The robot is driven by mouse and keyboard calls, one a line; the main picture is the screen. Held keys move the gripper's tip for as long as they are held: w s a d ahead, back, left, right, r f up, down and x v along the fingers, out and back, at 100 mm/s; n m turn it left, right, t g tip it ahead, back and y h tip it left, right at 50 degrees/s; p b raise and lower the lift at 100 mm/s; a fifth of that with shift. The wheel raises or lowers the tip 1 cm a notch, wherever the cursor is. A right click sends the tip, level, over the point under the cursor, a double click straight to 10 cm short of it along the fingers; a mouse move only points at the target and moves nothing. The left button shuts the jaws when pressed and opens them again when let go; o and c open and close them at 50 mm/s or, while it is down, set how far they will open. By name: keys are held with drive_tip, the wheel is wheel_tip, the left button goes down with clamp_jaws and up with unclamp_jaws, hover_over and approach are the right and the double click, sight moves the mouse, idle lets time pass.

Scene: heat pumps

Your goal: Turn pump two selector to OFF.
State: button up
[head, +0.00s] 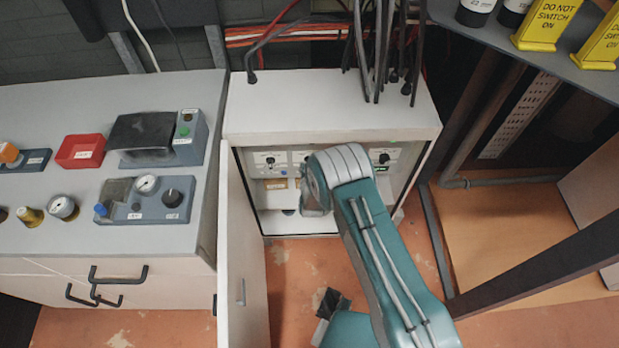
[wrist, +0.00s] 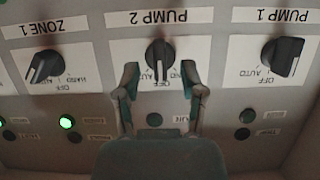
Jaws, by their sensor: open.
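The pump two selector (wrist: 159,52) is a black knob on a white label in the middle of the wrist view, which shows the panel upside down. Its white mark points down in the picture, toward the OFF lettering, which is partly covered. My gripper (wrist: 160,70) is open, with one finger on each side of this knob and a visible gap on both sides. Whether the fingertips reach the knob's depth is unclear. In the head view my arm hides the pump two selector and most of my gripper.
The pump 1 knob (wrist: 286,57) and zone 1 knob (wrist: 40,66) flank it. A green lamp (wrist: 67,122) glows below zone 1. The panel sits inside a white cabinet (head: 330,108) with its door (head: 240,260) open on the left. A bench (head: 60,225) stands further left.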

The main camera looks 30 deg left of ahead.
drive_tip(key=v, duration=0.9)
drive_tip(key=shift+s, duration=0.3)
drive_tip(key=shift+s, duration=0.1)
